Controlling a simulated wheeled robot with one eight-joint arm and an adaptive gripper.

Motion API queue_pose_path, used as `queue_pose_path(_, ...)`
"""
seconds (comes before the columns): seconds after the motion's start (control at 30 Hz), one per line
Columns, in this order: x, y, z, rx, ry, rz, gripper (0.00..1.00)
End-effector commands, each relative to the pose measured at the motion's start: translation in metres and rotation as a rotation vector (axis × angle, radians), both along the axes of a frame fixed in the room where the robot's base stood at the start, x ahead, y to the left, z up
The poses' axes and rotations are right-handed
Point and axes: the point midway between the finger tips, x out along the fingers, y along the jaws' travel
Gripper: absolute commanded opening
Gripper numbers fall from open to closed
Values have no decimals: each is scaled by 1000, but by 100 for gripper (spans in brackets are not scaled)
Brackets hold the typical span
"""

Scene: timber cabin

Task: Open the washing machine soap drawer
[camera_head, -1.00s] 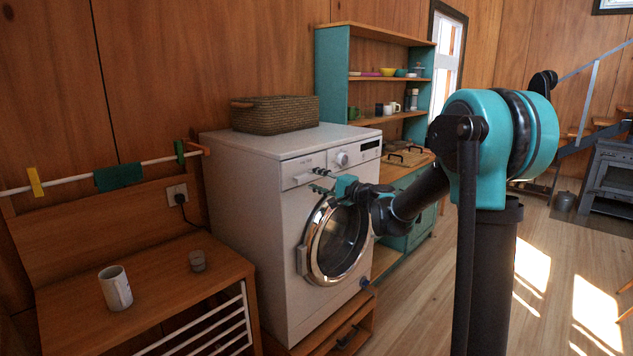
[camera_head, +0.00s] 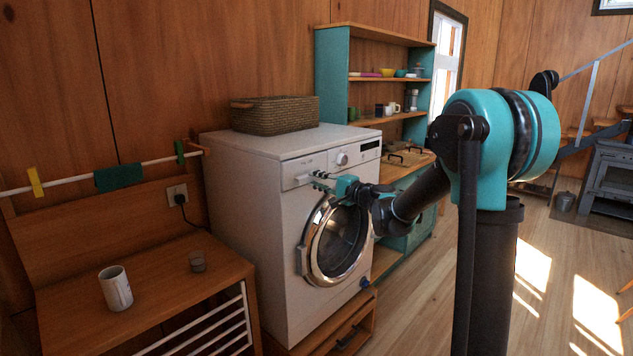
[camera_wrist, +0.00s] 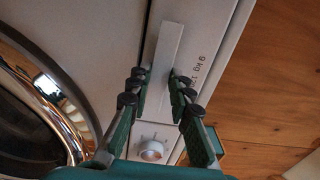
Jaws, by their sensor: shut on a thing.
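The white washing machine (camera_head: 262,225) stands left of centre with its round door (camera_head: 338,240) shut. Its soap drawer (camera_head: 297,170) is at the upper left of the front and looks flush with the panel. My gripper (camera_head: 318,180) is at the drawer's front, above the round door. In the wrist view, the two dark fingertips of my gripper (camera_wrist: 158,87) are shut on the pale drawer handle (camera_wrist: 166,48), one on each side. The handle's part between and below the fingers is partly hidden.
A wicker basket (camera_head: 275,114) sits on the machine. A control knob (camera_wrist: 151,149) is near my fingers in the wrist view. A wooden bench with a mug (camera_head: 115,288) stands at left, and a teal shelf unit (camera_head: 332,75) behind. The floor (camera_head: 415,325) in front is clear.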

Motion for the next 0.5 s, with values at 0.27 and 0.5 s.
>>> queue_pose_path(0.27, -31, -39, -3, -9, 0, -3, 0)
queue_pose_path(0.5, -69, -89, -4, -9, 0, -4, 0)
